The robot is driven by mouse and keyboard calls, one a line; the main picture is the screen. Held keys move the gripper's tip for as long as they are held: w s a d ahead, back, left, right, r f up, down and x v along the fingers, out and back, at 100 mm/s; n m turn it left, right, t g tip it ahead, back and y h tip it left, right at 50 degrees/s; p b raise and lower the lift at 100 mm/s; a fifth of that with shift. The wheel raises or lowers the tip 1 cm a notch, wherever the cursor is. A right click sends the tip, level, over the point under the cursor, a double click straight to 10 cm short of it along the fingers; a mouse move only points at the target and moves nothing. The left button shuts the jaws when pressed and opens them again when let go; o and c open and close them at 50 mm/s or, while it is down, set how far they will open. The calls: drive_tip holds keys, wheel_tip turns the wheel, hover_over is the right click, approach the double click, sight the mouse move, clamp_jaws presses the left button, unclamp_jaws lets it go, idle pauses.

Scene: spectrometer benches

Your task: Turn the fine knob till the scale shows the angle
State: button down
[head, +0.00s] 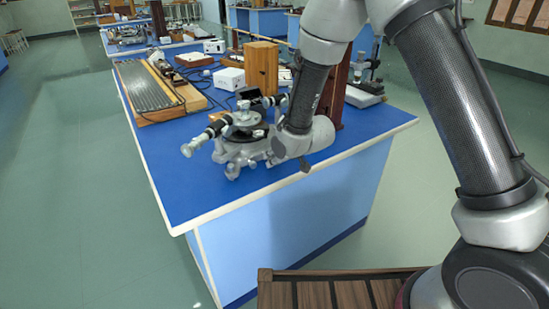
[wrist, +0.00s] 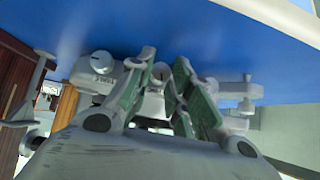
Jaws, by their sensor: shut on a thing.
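The spectrometer (head: 243,120) stands near the front edge of the blue bench, with a grey base and a dark telescope tube (head: 214,128) pointing left. My gripper (wrist: 164,68) is at its near side, low over the bench, with its green-padded fingers closed around a small round grey knob (wrist: 159,77). Another light knob (wrist: 98,62) with a dark label beside it sits to the left in the wrist view, apart from the fingers. In the head view my wrist hides the fingertips and the held knob. The scale's reading cannot be made out.
A wooden block (head: 261,67) and a white box (head: 229,78) stand behind the spectrometer. A grey ribbed board (head: 148,88) lies at the back left. The blue bench top (head: 177,180) is clear at the front left.

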drive_tip(key=t+h, duration=0.1)
drive_tip(key=n+h, duration=0.1)
drive_tip(key=a+n+t+h, duration=0.1)
drive_tip(key=shift+s+f+t, duration=0.15)
drive_tip(key=shift+s+t, duration=0.1)
drive_tip(key=shift+t, duration=0.05)
drive_tip(key=shift+s+f+n+t+h, duration=0.1)
drive_tip(key=shift+n+t+h, duration=0.9)
drive_tip(key=shift+h, duration=0.1)
drive_tip(key=shift+a, duration=0.1)
drive_tip(key=c, duration=1.3)
unclamp_jaws()
